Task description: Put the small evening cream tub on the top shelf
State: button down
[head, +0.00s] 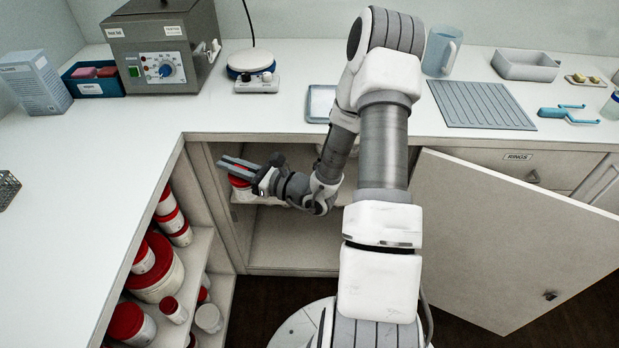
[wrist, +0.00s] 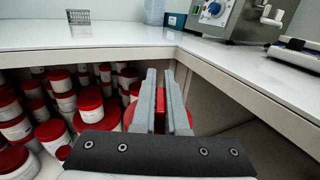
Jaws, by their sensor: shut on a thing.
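My gripper (head: 223,163) reaches left into the upper part of the open cupboard under the counter. It also shows in the wrist view (wrist: 160,76), with its fingers close together on a small red-lidded tub (wrist: 160,101). Part of this red tub (head: 240,183) shows just below the fingers in the head view, above the cupboard shelf (head: 270,199). I cannot read its label, or tell whether it touches the shelf. Many white tubs with red lids stand on the left corner shelves, among them a large one (head: 155,268) and a small one (head: 173,310).
The cupboard door (head: 520,235) stands open to the right. The counter edge lies above my gripper, and an upright panel (head: 214,205) separates the cupboard from the corner shelves. A grey heating box (head: 165,50) and a hotplate (head: 250,62) stand on the counter.

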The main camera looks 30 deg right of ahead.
jog(key=w+d+f+b, duration=0.6)
jog(key=w+f+b, duration=0.2)
jog(key=f+b, duration=0.35)
jog(key=w+d+f+m+t+h+b, duration=0.2)
jog(key=w+d+f+m+h+b, duration=0.2)
jog(key=w+d+h, duration=0.55)
jog(key=f+y+b, duration=0.1)
jog(key=f, duration=0.2)
jog(key=w+d+f+y+b, duration=0.1)
jog(key=f, duration=0.2)
jog(key=w+d+f+y+b, duration=0.1)
jog(key=f, duration=0.2)
jog(key=shift+d+b, duration=0.1)
jog(key=shift+b, duration=0.2)
jog(key=shift+f, duration=0.15)
jog(key=c, duration=0.9)
grip_release()
jog(key=shift+c, duration=0.2)
